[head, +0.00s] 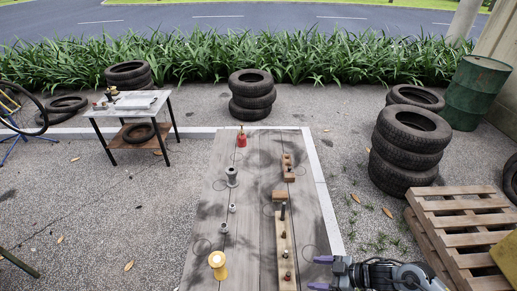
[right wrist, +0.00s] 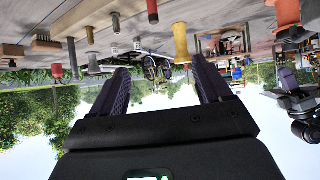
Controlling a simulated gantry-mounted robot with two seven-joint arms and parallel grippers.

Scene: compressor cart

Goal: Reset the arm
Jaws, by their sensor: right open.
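My right gripper (head: 322,272) is at the lower right in the head view, beside the right edge of the wooden table (head: 256,200). Its two purple fingers are apart with nothing between them. The right wrist view is upside down and shows the same open right gripper (right wrist: 158,72), with the table's objects beyond it. What looks like my left gripper (right wrist: 290,88), dark with a purple finger, is at the right edge of that view; its opening is unclear. The left arm does not show in the head view.
On the table stand a yellow spool (head: 217,263), a grey spool (head: 231,176), a red object (head: 241,139), small metal pieces and wooden blocks with pegs (head: 288,172). Pallets (head: 460,225) and stacked tyres (head: 408,150) stand to the right.

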